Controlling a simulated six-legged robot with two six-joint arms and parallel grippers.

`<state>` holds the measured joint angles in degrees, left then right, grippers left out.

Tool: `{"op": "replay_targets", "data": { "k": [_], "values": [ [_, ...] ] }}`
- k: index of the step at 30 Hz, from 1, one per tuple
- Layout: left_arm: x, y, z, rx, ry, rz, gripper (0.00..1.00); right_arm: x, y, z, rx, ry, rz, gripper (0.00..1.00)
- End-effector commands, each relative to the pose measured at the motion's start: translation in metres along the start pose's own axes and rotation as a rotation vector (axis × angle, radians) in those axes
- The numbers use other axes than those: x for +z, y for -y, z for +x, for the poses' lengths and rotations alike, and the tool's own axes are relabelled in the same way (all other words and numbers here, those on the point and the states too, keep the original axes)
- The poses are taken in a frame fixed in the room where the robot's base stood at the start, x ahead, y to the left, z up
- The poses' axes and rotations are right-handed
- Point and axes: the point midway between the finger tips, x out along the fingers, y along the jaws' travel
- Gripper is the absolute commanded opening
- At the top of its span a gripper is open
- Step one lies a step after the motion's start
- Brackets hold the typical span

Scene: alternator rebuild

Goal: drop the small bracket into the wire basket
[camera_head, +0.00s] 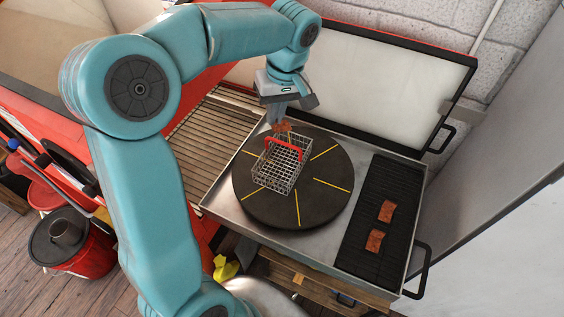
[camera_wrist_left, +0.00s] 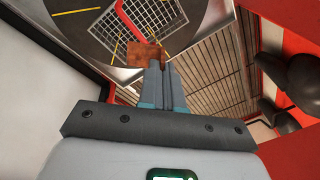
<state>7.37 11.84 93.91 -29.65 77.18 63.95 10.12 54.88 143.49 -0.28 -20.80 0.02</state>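My left gripper (camera_head: 279,118) is shut on a small rust-brown bracket (camera_head: 283,127), which also shows at the fingertips in the left wrist view (camera_wrist_left: 144,54). It holds the bracket by the far end of the wire basket (camera_head: 272,173), above rim height. In the left wrist view the bracket overlaps the edge of the basket (camera_wrist_left: 178,18). I cannot tell whether it is fully over the opening. The basket has a red handle (camera_head: 284,143) and stands on a black round turntable (camera_head: 325,205) with yellow lines. The basket looks empty. My right gripper is not in view.
Two similar brown brackets lie on a black ribbed mat (camera_head: 397,178) to the right of the turntable. A metal tray (camera_head: 222,196) with a raised lid (camera_head: 385,88) surrounds them. A slatted surface (camera_head: 206,135) lies to the left. The turntable around the basket is clear.

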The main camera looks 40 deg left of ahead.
Motion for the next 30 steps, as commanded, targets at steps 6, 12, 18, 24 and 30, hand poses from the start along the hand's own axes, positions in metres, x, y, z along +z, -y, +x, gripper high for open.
{"op": "replay_targets", "data": {
  "k": [6,12,18,24,30],
  "values": [
    [-0.001,-0.001,0.008,-0.001,0.000,-0.001,0.00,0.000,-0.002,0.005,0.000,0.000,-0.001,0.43],
    [-0.003,-0.002,0.008,-0.001,0.000,-0.001,0.08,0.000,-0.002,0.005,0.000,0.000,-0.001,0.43],
    [-0.004,-0.002,0.008,-0.001,0.000,0.000,0.34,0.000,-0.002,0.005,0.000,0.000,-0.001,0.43],
    [-0.004,-0.002,0.006,0.000,0.000,0.000,0.34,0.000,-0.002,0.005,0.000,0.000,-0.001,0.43],
    [-0.004,-0.002,-0.022,0.004,-0.003,0.000,0.34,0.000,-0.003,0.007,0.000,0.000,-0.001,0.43]
  ]
}}
